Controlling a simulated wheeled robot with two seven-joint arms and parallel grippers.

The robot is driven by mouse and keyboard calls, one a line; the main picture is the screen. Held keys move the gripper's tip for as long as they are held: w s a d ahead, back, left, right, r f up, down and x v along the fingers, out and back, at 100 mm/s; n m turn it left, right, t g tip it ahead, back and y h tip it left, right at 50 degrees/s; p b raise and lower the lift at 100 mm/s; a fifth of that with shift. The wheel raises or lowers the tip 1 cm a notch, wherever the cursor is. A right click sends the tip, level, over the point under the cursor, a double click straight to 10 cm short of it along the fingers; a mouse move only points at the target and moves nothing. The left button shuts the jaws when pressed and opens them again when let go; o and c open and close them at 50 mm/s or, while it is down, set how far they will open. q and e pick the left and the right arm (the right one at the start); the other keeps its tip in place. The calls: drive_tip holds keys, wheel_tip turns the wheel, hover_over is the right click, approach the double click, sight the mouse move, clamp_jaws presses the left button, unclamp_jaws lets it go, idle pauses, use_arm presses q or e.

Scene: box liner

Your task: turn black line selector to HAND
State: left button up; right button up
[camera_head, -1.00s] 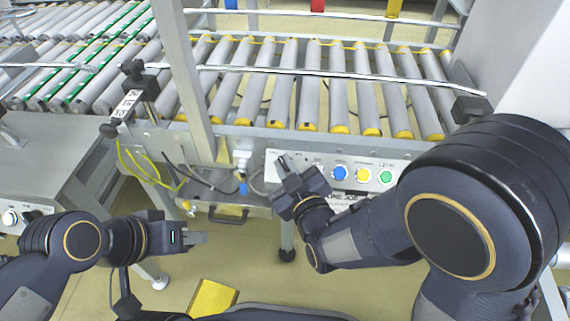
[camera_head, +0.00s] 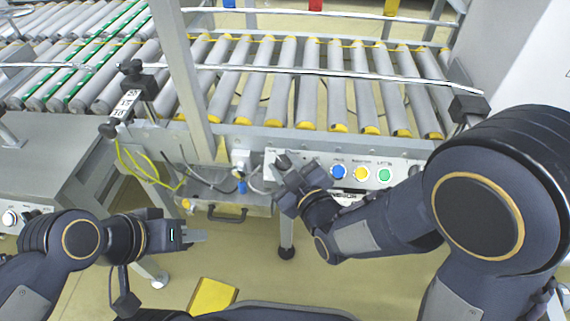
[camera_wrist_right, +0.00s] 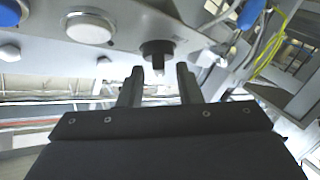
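I see no contact.
Blue (camera_head: 338,171), yellow (camera_head: 361,173) and green (camera_head: 384,175) buttons sit on the panel right of my right gripper. A roller conveyor (camera_head: 310,90) runs behind. A grey box with cables (camera_head: 225,200) is to the left. A yellow block (camera_head: 212,297) lies below.

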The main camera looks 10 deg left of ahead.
drive_tip(key=p+v, duration=0.1)
drive_tip(key=v, duration=0.6)
drive_tip(key=shift+s+d, duration=0.2)
drive_tip(key=shift+s, duration=0.15)
idle(0.4)
